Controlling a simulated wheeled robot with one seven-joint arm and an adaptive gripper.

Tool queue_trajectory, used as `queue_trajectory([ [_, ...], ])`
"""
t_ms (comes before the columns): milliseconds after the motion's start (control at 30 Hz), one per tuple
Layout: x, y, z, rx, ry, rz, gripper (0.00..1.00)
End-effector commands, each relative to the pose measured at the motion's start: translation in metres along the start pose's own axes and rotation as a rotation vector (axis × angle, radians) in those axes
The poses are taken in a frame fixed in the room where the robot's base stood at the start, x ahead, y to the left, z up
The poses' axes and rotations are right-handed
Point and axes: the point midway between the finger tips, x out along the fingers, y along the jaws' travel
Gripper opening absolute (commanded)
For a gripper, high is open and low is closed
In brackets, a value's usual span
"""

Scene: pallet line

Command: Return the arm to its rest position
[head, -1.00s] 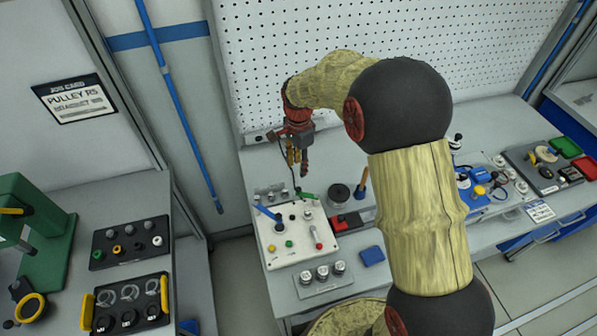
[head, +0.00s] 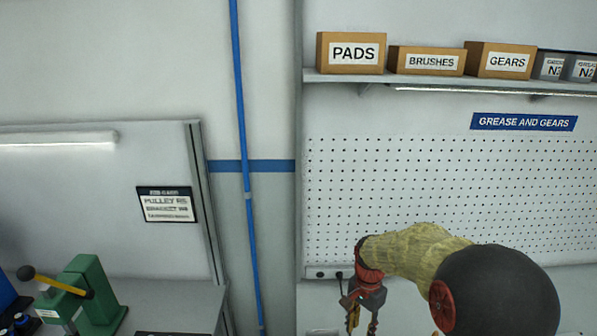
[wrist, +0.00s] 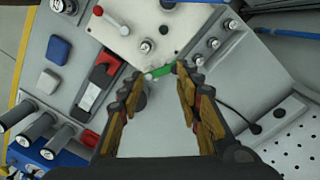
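My gripper (head: 362,318) hangs from my arm at the bottom of the head view, in front of the pegboard; its fingertips are partly cut off there. In the wrist view my gripper (wrist: 156,72) has its two fingers spread apart, with nothing held between them. It is over the workbench (wrist: 60,92), near the edge of a white panel (wrist: 178,22) with knobs. A green piece (wrist: 163,71) at that panel's edge shows between and beyond the fingertips.
The wrist view shows a red and black block (wrist: 98,76), a blue pad (wrist: 58,48) and black-handled tools (wrist: 40,128). The head view shows a pegboard (head: 400,190), a shelf with boxes (head: 350,52), a blue pipe (head: 242,130) and a green press (head: 90,290).

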Motion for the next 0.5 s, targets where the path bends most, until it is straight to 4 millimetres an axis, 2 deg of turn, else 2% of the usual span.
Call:
queue_trajectory([
  [200, -0.036, 0.053, 0.042, -0.396, 0.025, -0.021, 0.34],
  [500, -0.076, 0.119, 0.093, -0.730, 0.133, -0.077, 0.34],
])
